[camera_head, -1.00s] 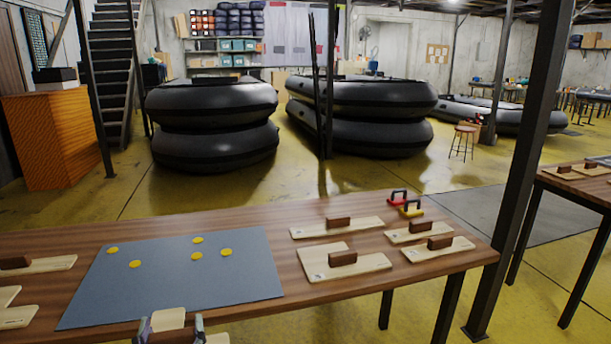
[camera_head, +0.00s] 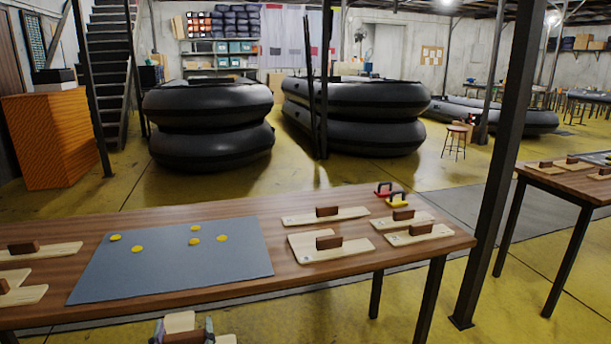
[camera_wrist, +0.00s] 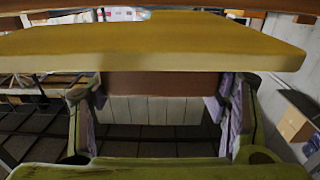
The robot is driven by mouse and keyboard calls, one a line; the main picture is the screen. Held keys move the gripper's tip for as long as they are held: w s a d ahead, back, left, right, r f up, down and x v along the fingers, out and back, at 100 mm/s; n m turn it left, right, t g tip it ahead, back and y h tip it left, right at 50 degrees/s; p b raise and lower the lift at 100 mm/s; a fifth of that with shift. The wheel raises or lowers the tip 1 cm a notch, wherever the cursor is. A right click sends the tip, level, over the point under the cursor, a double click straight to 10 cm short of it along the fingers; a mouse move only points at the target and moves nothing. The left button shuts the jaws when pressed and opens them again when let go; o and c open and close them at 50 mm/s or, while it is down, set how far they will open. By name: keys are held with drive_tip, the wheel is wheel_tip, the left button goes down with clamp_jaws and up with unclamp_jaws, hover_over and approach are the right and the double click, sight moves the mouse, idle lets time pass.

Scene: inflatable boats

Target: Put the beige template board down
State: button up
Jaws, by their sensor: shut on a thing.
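My gripper (camera_head: 182,335) is at the bottom edge of the head view, in front of the table's near edge. It is shut on the brown handle (camera_wrist: 160,84) of the beige template board (camera_head: 180,321). In the wrist view the board (camera_wrist: 150,42) spans the upper part of the picture as a wide yellowish slab, with the handle between the two fingers. In the head view only a small part of the board shows. The board is apart from the wooden table (camera_head: 300,277).
A grey mat (camera_head: 165,270) with several yellow discs (camera_head: 194,241) lies on the table. Several similar boards with brown handles stand to its right (camera_head: 330,246) and left (camera_head: 40,249). Red (camera_head: 383,188) and yellow (camera_head: 398,198) handled tools are at the back. A dark post (camera_head: 490,200) stands beyond the table's right end.

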drive_tip(key=w+d+f+h+b, duration=0.1)
drive_tip(key=w+d+f, duration=0.25)
drive_tip(key=f, duration=0.35)
drive_tip(key=w+d+f+m, duration=0.1)
drive_tip(key=w+d+f, duration=0.25)
drive_tip(key=f, duration=0.45)
drive_tip(key=w+d+f+h+b, duration=0.1)
drive_tip(key=w+d+f, duration=0.2)
drive_tip(key=d+f, duration=0.3)
drive_tip(key=s+d+f+m+h, duration=0.1)
drive_tip(key=d+f, duration=0.4)
drive_tip(key=f, duration=0.3)
drive_tip(key=s+d+f+m+h+b, duration=0.1)
drive_tip(key=s+d+f, duration=0.1)
drive_tip(key=d+f, duration=0.4)
wheel_tip(320, 180, down, 3)
drive_tip(key=shift+s+d+f+t+h, duration=0.1)
drive_tip(key=shift+s+d+t+h, duration=0.05)
drive_tip(key=shift+s+t+h, duration=0.15)
